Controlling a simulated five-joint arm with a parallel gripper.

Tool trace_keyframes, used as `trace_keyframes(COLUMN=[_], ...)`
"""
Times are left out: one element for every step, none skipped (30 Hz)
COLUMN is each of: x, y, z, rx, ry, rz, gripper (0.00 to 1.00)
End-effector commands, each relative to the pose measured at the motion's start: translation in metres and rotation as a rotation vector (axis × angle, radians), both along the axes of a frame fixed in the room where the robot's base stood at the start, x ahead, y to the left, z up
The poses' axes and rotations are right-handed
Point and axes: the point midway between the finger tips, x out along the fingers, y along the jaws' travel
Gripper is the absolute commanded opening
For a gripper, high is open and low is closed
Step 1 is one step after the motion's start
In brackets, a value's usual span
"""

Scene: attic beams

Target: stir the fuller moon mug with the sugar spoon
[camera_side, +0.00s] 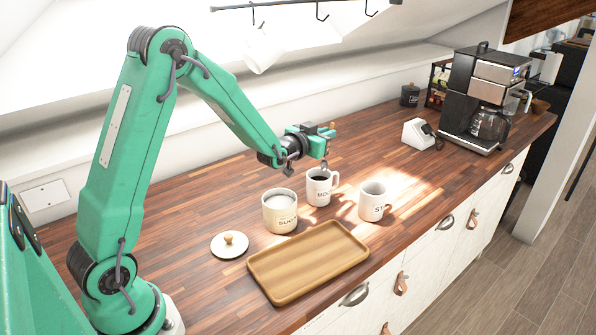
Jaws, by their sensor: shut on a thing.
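The moon mug (319,192), white with partly visible "MO" lettering, stands upright on the wooden counter with dark liquid near its rim. My gripper (326,149) is above it, shut on the sugar spoon (324,165). The spoon hangs down toward the mug's mouth. Its lower end is too small to tell whether it is in the liquid. A second white mug (373,204), lettered "ST", stands to the right. Its inside looks pale, and I cannot tell its level.
An open sugar jar (280,216) stands left of the moon mug, with its lid (230,244) on the counter. A wooden tray (308,262) lies in front. A coffee maker (484,98) and a small white device (418,134) stand at the right. A mug (263,50) hangs from the rail.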

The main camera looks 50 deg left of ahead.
Motion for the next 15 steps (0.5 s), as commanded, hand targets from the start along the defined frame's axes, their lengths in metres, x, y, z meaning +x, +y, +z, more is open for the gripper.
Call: trace_keyframes(x=[0.0,0.0,0.0,0.0,0.0,0.0,0.0,0.0,0.0,0.0,0.0,0.0,0.0,0.0,0.0], y=[0.0,0.0,0.0,0.0,0.0,0.0,0.0,0.0,0.0,0.0,0.0,0.0,0.0,0.0,0.0], z=[0.0,0.0,0.0,0.0,0.001,0.002,0.003,0.005,0.007,0.009,0.01,0.013,0.016,0.018,0.021], rx=[0.0,0.0,0.0,0.0,0.0,0.0,0.0,0.0,0.0,0.0,0.0,0.001,0.001,0.001,0.001], ry=[0.0,0.0,0.0,0.0,-0.001,-0.001,-0.001,-0.001,-0.002,-0.002,-0.002,-0.003,-0.003,-0.003,-0.003], rz=[0.0,0.0,0.0,0.0,0.0,0.0,0.0,0.0,0.0,0.0,0.0,0.0,0.0,0.0,0.0], gripper=[0.0,0.0,0.0,0.0,0.0,0.0,0.0,0.0,0.0,0.0,0.0,0.0,0.0,0.0,0.0])
